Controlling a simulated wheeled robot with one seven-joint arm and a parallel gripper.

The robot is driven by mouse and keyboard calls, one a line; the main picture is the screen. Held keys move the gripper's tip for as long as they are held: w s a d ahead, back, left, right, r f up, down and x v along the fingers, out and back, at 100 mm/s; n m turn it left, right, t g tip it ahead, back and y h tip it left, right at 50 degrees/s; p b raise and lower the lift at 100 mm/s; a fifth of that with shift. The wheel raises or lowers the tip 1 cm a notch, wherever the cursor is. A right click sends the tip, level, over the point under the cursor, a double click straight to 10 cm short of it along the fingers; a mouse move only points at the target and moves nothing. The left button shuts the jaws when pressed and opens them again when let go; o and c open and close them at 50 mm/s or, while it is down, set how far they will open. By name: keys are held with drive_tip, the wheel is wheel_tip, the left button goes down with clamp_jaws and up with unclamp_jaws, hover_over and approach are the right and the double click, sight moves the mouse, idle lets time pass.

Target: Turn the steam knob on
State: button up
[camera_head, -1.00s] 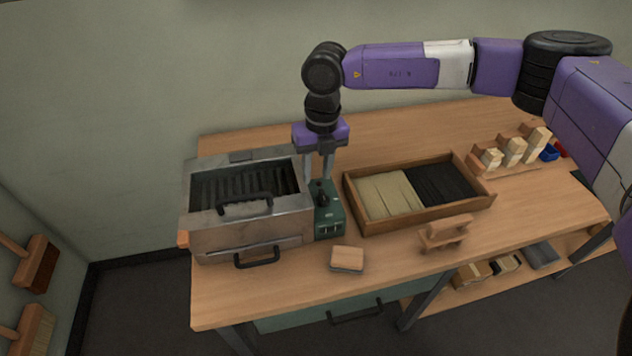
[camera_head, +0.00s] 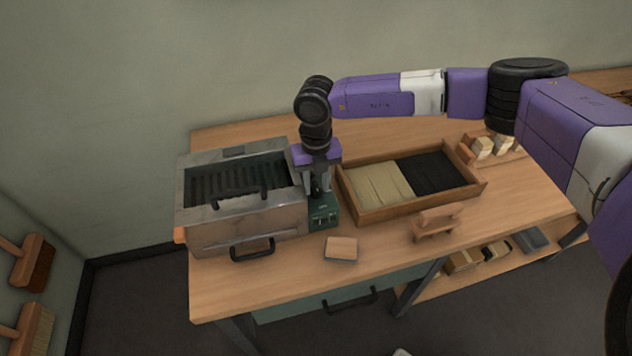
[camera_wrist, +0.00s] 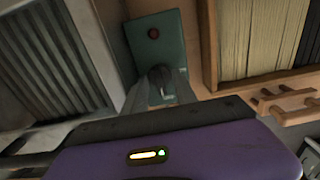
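The dark steam knob (camera_wrist: 160,76) sits on top of a small green control box (camera_wrist: 172,22), which also has a red button or lamp (camera_wrist: 153,32). The green box (camera_head: 323,213) stands between the metal steam box and the wooden tray in the head view. My gripper (camera_head: 316,190) points straight down over the green box. In the wrist view its two grey fingers stand apart, one on each side of the knob (camera_wrist: 160,92). I cannot tell whether either finger touches the knob. In the head view the fingers mostly hide the knob.
The metal steam box (camera_head: 245,221) with handles is close on the left. The wooden tray (camera_head: 385,212) of pale and black bristles is close on the right. A brush block (camera_head: 341,248) and a small wooden stand (camera_head: 436,224) are in front.

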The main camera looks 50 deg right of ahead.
clamp_jaws()
drive_tip(key=shift+n, duration=0.3)
drive_tip(key=n+b, duration=0.2)
drive_tip(key=n, duration=0.1)
drive_tip(key=shift+f+b, duration=0.1)
drive_tip(key=shift+b, duration=0.2)
drive_tip(key=n+b, duration=0.3)
drive_tip(key=n, duration=0.2)
drive_tip(key=shift+n, duration=0.4)
drive_tip(key=n+b, duration=0.2)
drive_tip(key=n, duration=0.2)
drive_tip(key=shift+n, duration=0.3)
drive_tip(key=shift+n+b, duration=0.85)
drive_tip(key=shift+n, duration=1.05)
